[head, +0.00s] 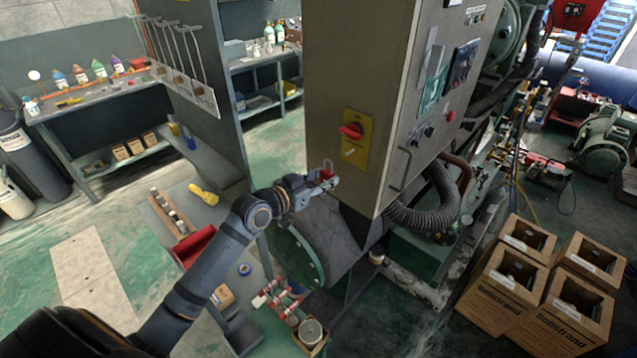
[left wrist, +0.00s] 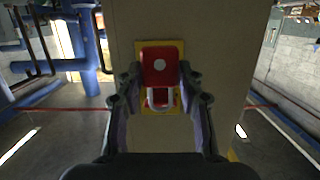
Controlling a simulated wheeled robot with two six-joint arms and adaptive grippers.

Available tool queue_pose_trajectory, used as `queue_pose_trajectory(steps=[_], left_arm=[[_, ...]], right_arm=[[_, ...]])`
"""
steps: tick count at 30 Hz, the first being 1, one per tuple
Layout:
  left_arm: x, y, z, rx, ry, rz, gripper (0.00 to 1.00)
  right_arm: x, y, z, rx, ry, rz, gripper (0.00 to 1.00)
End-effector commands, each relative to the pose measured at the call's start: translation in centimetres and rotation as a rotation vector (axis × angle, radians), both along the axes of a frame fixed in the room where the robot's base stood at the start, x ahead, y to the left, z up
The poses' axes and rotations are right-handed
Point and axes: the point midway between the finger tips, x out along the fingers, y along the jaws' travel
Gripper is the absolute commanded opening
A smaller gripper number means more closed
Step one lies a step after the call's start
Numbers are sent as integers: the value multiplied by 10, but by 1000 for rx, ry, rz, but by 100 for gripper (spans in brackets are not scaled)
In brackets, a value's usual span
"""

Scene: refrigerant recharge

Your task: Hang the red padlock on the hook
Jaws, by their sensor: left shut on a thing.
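My left gripper (head: 328,177) is in front of the grey cabinet, just below and left of its yellow switch plate. It is shut on the red padlock (left wrist: 160,66), a small part of which shows between the fingers in the head view (head: 326,173). In the left wrist view the padlock's red body has a pale round spot, and its light shackle (left wrist: 150,105) points down in the picture. Several thin metal hooks (head: 172,42) hang on the grey panel at upper left, above a pale label strip (head: 187,91). My right gripper is out of view.
The grey cabinet (head: 360,75) carries a yellow plate (head: 357,155) with a red rotary switch (head: 351,131). A grey bench (head: 222,172) holds a yellow tool (head: 203,194) and a red tray (head: 193,246). Cardboard boxes (head: 505,285) stand at lower right.

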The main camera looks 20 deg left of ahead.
Motion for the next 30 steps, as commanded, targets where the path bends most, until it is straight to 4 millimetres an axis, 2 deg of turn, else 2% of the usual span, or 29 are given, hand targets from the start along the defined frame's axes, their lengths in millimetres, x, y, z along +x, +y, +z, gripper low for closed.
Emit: queue_pose_trajectory(steps=[9,30], left_arm=[[25,-10,0,-2,-2,-1,12],[78,-29,0,-1,-2,-1,12]], right_arm=[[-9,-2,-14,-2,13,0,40],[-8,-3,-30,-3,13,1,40]])
